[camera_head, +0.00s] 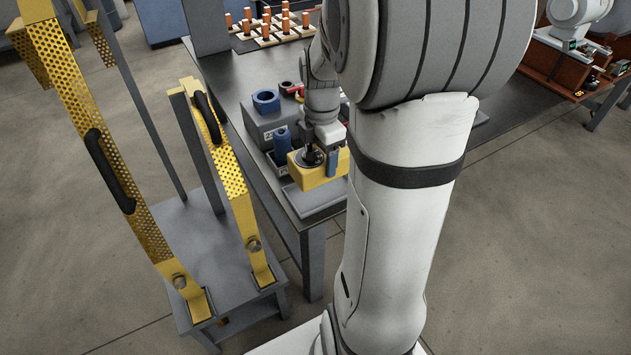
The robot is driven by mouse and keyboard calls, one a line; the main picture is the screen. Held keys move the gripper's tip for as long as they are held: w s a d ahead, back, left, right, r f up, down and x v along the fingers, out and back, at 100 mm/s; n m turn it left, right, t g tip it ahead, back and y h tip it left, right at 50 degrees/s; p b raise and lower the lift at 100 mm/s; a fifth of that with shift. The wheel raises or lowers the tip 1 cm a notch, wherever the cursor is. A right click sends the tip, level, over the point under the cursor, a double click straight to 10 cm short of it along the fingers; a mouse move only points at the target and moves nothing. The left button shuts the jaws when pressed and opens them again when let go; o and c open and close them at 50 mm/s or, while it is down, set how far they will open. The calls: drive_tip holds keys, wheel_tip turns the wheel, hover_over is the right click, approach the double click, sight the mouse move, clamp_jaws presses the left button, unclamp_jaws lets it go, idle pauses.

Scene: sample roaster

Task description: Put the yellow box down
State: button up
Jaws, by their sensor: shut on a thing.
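The yellow box (309,179) is at the near corner of the dark worktable, over or on a grey tray (318,197). I cannot tell whether its underside touches the tray. My gripper (314,158) reaches down onto the box from above and is shut on it. A dark round opening or part shows on the top of the box around the gripper. My arm hides the right side of the box and part of the table behind it.
A grey block with a blue ring-shaped part (266,101) and a blue cylinder (282,141) stand close behind and left of the box. Several orange pegs (285,22) stand at the table's far end. A yellow perforated frame (228,185) rises left of the table.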

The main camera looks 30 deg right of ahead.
drive_tip(key=shift+f+b, duration=0.9)
drive_tip(key=shift+f, duration=2.45)
drive_tip(key=shift+f, duration=0.15)
drive_tip(key=o, duration=1.5)
drive_tip(key=shift+c, duration=0.2)
